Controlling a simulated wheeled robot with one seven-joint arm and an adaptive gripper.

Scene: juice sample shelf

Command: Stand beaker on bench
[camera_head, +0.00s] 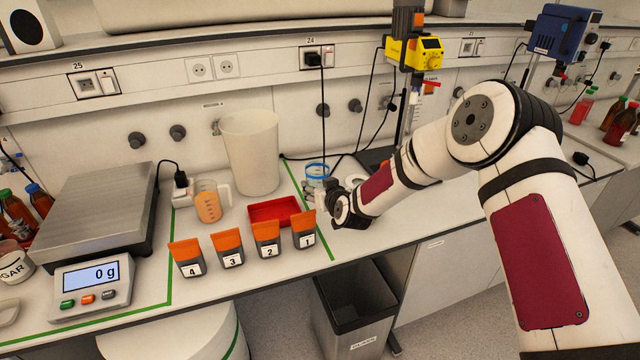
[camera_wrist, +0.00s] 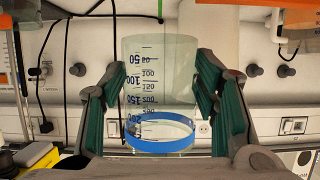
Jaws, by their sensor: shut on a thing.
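A clear glass beaker (camera_head: 317,172) with a blue rim is in front of my gripper (camera_head: 324,190) in the head view, just right of the green bench line. It looks upright there. The beaker (camera_wrist: 158,85) fills the middle of the wrist view, blue rim at the bottom and dark volume marks on its side. My gripper (camera_wrist: 160,100) is shut on it, one green-padded finger on each side. Its base is hidden in the head view, so I cannot tell whether it touches the bench (camera_head: 290,262).
A large pale bucket (camera_head: 250,152), red tray (camera_head: 274,211), orange-filled jug (camera_head: 208,203) and several orange-topped numbered packets (camera_head: 268,238) stand left of my gripper. A scale (camera_head: 100,215) is farther left. A yellow stirrer (camera_head: 414,52) stands behind. A bin (camera_head: 355,310) is below the front edge.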

